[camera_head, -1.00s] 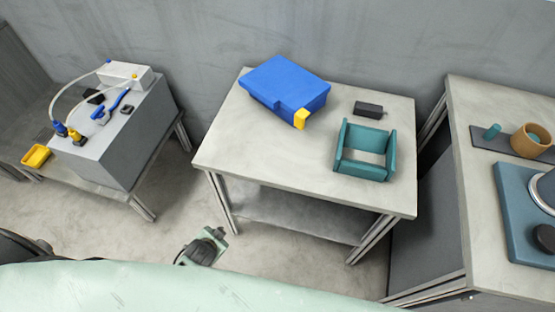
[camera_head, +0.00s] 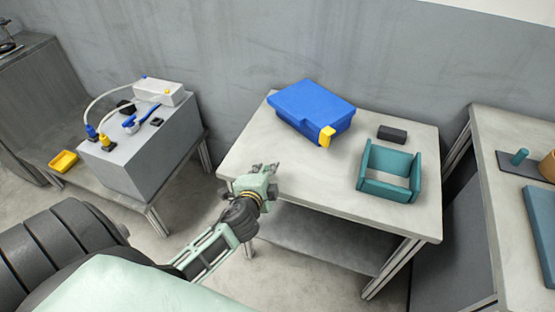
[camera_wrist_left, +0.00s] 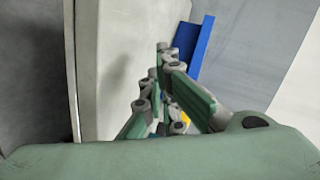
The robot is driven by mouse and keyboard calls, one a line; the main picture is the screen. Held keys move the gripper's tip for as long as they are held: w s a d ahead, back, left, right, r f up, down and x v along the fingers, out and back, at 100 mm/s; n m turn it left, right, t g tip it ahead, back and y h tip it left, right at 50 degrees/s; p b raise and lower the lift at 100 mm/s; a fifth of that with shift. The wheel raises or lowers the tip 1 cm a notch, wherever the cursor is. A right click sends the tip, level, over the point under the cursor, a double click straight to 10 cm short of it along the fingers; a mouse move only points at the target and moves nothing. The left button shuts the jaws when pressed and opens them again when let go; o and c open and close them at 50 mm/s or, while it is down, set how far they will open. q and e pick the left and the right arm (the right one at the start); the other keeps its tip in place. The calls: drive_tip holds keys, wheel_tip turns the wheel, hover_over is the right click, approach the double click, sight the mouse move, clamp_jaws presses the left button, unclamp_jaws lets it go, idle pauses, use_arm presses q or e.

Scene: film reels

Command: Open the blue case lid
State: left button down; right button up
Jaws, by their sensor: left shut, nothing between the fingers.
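The blue case (camera_head: 310,108) sits on the middle table with its lid shut. A yellow latch (camera_head: 327,136) is on its front right corner. My left gripper (camera_head: 268,168) is at the table's left front edge, in front of and to the left of the case, apart from it. It is shut and empty. In the left wrist view, the fingers (camera_wrist_left: 165,95) hide part of the blue case (camera_wrist_left: 203,50), and a bit of the yellow latch shows behind them. My right gripper is not in view.
A teal open holder (camera_head: 390,172) and a small dark block (camera_head: 392,134) stand right of the case on the table (camera_head: 300,180). The table's front left part is clear.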

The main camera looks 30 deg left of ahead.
use_arm(q)
drive_tip(key=w+m, duration=0.1)
drive_tip(key=w+m+t, duration=0.1)
drive_tip(key=w+r+m+h, duration=0.1)
drive_tip(key=w+m, duration=0.1)
drive_tip(key=shift+a+t, duration=0.25)
drive_tip(key=shift+t, duration=0.15)
drive_tip(key=shift+w+f, duration=0.2)
drive_tip(key=shift+w, duration=0.15)
drive_tip(key=b, duration=0.3)
approach(288, 141)
drive_tip(key=shift+s+r+m, duration=0.2)
drive_tip(key=shift+r+m, duration=0.1)
drive_tip(key=shift+r, duration=0.35)
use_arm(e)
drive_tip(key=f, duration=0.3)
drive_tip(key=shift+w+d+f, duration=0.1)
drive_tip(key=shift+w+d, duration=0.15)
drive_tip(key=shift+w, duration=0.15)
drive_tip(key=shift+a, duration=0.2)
use_arm(q)
drive_tip(key=shift+w+r, duration=0.1)
